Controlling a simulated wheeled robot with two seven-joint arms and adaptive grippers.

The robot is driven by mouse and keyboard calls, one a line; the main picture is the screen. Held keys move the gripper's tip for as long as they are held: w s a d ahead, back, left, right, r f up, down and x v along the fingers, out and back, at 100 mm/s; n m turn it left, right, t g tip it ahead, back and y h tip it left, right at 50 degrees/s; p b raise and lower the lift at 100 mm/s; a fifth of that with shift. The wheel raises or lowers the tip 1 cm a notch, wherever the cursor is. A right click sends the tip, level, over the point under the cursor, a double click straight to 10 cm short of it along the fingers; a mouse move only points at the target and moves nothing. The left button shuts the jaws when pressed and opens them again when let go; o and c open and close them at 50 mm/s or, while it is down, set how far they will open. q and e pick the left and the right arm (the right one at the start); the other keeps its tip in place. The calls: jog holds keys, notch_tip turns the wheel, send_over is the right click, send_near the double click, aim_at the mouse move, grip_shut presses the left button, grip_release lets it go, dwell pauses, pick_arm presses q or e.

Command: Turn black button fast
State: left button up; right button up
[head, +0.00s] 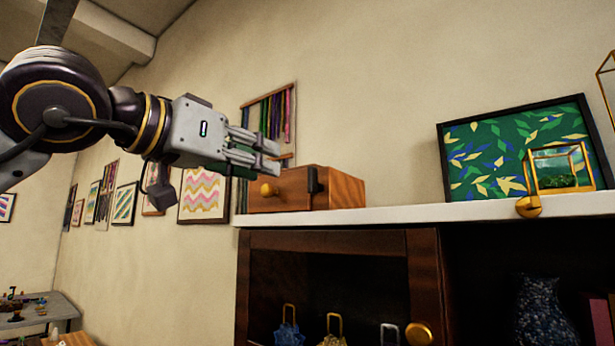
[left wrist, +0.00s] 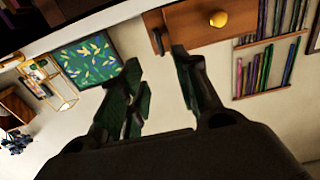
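A small wooden box (head: 340,190) stands on the white shelf top; it also shows upside down in the left wrist view (left wrist: 190,32). A black upright piece (head: 313,182) is on its front, to the right of a round yellow knob (head: 267,190). The black piece shows in the left wrist view (left wrist: 158,40) just beyond the fingertips. My left gripper (head: 272,158) is above and in front of the box, with its fingers (left wrist: 156,58) apart and nothing between them. I cannot tell whether it touches the box. My right gripper is out of view.
The white shelf top (head: 400,213) is clear right of the box. A dark cabinet (head: 340,242) with hanging items is below.

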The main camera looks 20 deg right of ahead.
aim_at(309, 177)
pick_arm(q)
jog(key=shift+d, duration=0.1)
jog(key=p+x, duration=0.4)
jog(key=x, duration=0.9)
jog(key=shift+w+d, duration=0.2)
jog(key=shift+w, duration=0.05)
dwell(0.4)
grip_shut()
